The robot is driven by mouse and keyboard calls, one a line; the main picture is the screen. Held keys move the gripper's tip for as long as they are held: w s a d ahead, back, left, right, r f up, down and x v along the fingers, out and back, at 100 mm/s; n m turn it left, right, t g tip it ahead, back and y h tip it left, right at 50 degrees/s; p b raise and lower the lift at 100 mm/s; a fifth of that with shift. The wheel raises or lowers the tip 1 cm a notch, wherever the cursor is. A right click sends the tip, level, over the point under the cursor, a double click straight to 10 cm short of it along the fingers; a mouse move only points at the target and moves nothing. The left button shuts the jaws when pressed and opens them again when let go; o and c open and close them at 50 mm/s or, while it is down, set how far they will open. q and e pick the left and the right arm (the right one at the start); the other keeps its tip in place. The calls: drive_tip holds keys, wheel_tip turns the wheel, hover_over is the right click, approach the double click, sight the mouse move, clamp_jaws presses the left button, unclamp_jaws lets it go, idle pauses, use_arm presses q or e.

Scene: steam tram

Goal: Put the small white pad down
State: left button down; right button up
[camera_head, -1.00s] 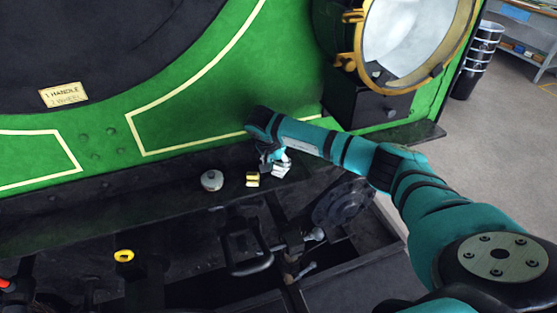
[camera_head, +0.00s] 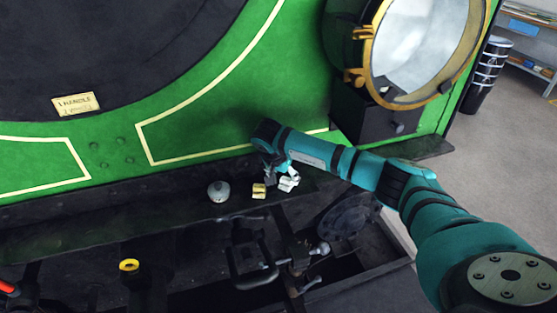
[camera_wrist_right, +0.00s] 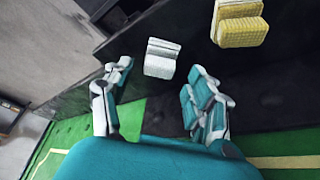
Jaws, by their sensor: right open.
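The small white pad (camera_head: 287,185) lies on the dark ledge below the green panel. In the right wrist view the white pad (camera_wrist_right: 160,59) shows in front of and between the spread fingers, with gaps visible on both sides. My right gripper (camera_head: 279,174) is open and close beside the pad in the head view; the wrist view shows the open fingers (camera_wrist_right: 163,72). Whether a fingertip touches the pad I cannot tell. My left gripper is not in view.
A yellow pad (camera_head: 259,191) lies just left of the white one, also seen in the wrist view (camera_wrist_right: 240,28). A round grey-white lidded object (camera_head: 218,190) stands further left. Dark levers and fittings (camera_head: 255,275) fill the space below the ledge. A brass-rimmed round lamp (camera_head: 415,50) is at upper right.

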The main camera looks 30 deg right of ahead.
sight(286, 181)
drive_tip(key=r, duration=0.1)
drive_tip(key=s+a+r+b, duration=0.1)
drive_tip(key=r+b, duration=0.1)
drive_tip(key=shift+s+a, duration=0.2)
drive_tip(key=shift+s, duration=0.05)
drive_tip(key=b+v, duration=0.2)
drive_tip(key=v, duration=1)
drive_tip(key=shift+s, duration=0.1)
